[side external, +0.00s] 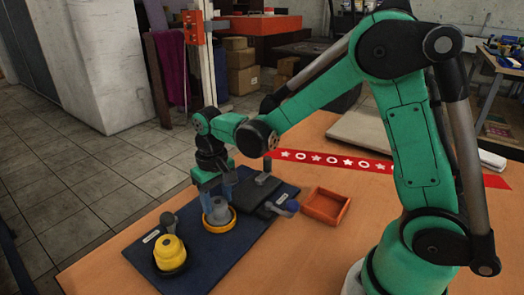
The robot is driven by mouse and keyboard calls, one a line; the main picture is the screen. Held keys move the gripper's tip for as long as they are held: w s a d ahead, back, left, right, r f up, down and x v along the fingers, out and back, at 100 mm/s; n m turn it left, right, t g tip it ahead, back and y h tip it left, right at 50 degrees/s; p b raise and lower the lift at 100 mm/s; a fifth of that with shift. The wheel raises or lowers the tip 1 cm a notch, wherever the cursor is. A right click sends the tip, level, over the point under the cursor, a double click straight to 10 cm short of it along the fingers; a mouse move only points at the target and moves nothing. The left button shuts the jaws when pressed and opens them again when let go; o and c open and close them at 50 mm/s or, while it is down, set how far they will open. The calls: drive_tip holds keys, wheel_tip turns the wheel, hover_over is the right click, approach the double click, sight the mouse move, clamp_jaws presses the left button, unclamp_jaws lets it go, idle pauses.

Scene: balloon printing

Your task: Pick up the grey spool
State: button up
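The grey spool (219,216) sits upright in a yellow-orange ring (226,224) on the dark blue mat (205,262). My gripper (215,201) points down from above, with its blue fingers apart and low over the top of the grey spool. The fingers overlap the upper part of the spool in this view. I cannot tell whether they touch it or are closed on it.
A yellow spool (170,249) stands on a black base at the mat's near left. A dark block with a handle (262,190) is at the mat's back right. An orange tray (326,206) lies right of the mat. A red patterned strip (340,163) crosses the wooden table.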

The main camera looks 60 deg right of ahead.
drive_tip(key=shift+r, duration=0.7)
idle(0.5)
drive_tip(key=shift+r, duration=3.05)
